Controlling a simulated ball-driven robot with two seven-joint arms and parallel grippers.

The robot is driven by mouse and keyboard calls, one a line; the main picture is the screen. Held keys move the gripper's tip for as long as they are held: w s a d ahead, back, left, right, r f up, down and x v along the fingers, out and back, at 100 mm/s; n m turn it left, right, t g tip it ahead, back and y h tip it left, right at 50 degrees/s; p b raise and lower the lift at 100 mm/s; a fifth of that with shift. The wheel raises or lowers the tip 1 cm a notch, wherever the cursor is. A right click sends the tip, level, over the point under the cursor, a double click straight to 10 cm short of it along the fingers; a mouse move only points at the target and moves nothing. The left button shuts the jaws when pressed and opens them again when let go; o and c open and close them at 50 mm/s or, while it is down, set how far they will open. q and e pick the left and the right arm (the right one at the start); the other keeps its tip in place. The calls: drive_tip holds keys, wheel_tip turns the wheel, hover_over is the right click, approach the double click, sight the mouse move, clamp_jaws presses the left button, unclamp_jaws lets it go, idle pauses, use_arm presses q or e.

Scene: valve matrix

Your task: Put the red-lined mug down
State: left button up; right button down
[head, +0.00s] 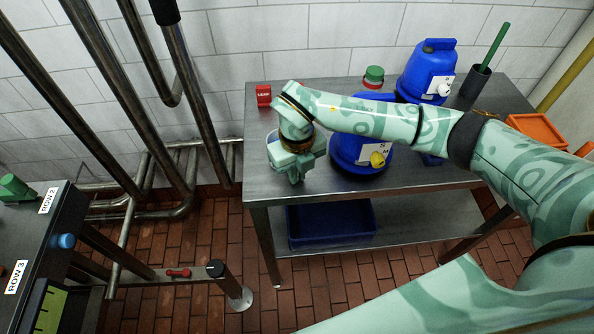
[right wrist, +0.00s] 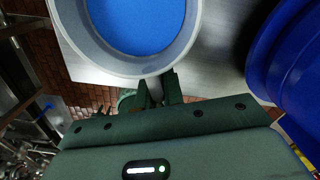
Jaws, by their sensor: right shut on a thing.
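My right gripper (head: 295,172) is over the left end of the steel table (head: 415,178). In the right wrist view my right gripper (right wrist: 160,88) is shut on the handle of a round mug (right wrist: 187,62). The mug has a pale grey rim and wall, and its inside looks blue, not red. I see no red-lined mug in either view. In the head view the gripper and wrist mostly hide the held mug, so I cannot tell whether its base touches the table. My left gripper is not in view.
Blue jugs (head: 427,70) stand on the table, one close right of my gripper. A red block (head: 263,96), a green-and-red item (head: 374,75), a dark cup (head: 474,82) and an orange tray (head: 538,128) are also there. The table's left front corner is clear.

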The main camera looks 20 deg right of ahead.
drive_tip(key=shift+f, duration=0.15)
drive_tip(key=c, duration=1.5)
unclamp_jaws()
wheel_tip(320, 180, up, 12)
drive_tip(key=p, duration=0.2)
drive_tip(key=shift+r+p, duration=0.2)
drive_tip(key=shift+p, duration=0.1)
